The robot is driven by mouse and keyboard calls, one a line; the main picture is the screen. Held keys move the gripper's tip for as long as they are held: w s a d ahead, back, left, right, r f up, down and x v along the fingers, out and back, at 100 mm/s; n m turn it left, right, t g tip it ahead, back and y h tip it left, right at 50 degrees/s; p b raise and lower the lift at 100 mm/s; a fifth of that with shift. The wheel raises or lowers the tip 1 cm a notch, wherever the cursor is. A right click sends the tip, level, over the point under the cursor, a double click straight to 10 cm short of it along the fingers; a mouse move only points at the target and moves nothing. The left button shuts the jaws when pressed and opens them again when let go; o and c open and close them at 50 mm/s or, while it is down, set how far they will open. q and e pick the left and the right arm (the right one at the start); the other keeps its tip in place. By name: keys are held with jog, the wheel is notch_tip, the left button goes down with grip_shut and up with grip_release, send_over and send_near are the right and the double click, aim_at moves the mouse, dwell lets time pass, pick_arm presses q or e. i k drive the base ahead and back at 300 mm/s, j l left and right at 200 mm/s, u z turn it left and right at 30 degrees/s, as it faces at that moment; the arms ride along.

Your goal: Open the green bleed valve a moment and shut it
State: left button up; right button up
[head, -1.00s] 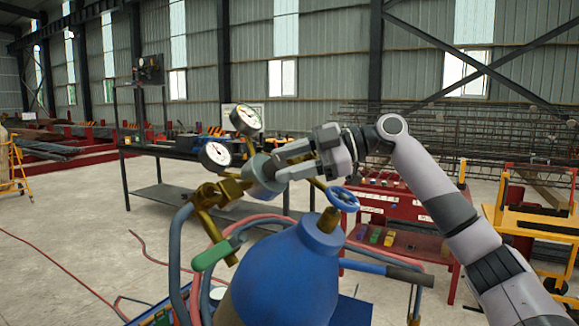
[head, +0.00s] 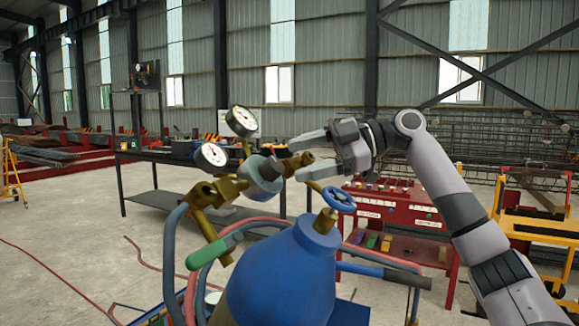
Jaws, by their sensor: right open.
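The green bleed valve lever (head: 213,251) sits low at the left of the brass regulator (head: 226,190), near the hoses. It slants up to the right. The regulator carries two white-faced gauges (head: 242,121) and a grey knob (head: 266,170), above a blue cylinder (head: 285,275) with a blue handwheel (head: 339,199). My right gripper (head: 297,160) is open and empty, pointing left beside the regulator's right end, above the cylinder. Its fingers are right of the grey knob and well away from the green lever. My left gripper is out of view.
Blue and red hoses (head: 172,255) loop around the cylinder's left side. A red cart (head: 395,215) with coloured blocks stands behind at the right, next to a yellow-orange stand (head: 545,230). A dark workbench (head: 165,155) is behind at the left. Open floor lies left.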

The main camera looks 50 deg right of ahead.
aim_at(197, 259)
jog(key=k, duration=1)
